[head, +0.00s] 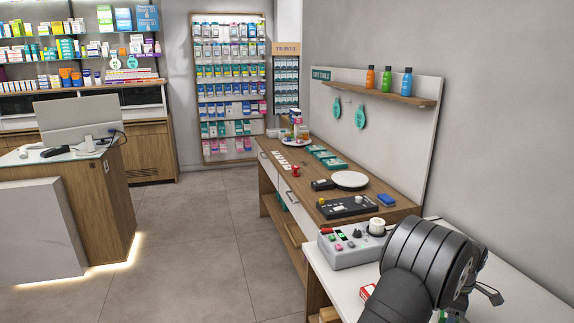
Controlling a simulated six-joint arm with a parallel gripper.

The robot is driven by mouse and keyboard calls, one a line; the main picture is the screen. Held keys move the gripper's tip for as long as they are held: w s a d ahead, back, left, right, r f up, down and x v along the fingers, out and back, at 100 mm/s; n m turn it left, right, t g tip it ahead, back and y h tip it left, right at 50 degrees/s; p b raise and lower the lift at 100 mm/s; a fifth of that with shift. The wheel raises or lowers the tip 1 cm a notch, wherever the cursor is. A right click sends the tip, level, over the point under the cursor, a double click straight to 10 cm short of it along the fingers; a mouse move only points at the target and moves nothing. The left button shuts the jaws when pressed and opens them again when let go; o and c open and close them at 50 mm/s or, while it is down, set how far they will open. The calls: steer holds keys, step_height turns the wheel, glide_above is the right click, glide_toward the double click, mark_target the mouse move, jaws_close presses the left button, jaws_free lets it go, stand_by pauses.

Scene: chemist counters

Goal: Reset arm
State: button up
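My arm shows in the head view as thick dark grey links at the lower right, over the white near counter (525,298). My gripper (490,293) is mostly hidden behind the large ribbed joint. Only small grey parts of it stick out to the right of that joint. Whether its fingers are open or shut cannot be made out, and nothing held shows.
A grey control box (352,246) stands just left of my arm, with a red-and-white box (367,292) partly hidden below it. The wooden counter (408,208) beyond holds a black panel (346,208), a white plate (350,180) and a blue item (387,201). A wall shelf (400,98) holds bottles.

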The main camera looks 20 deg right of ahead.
steer(key=shift+r, duration=1.85)
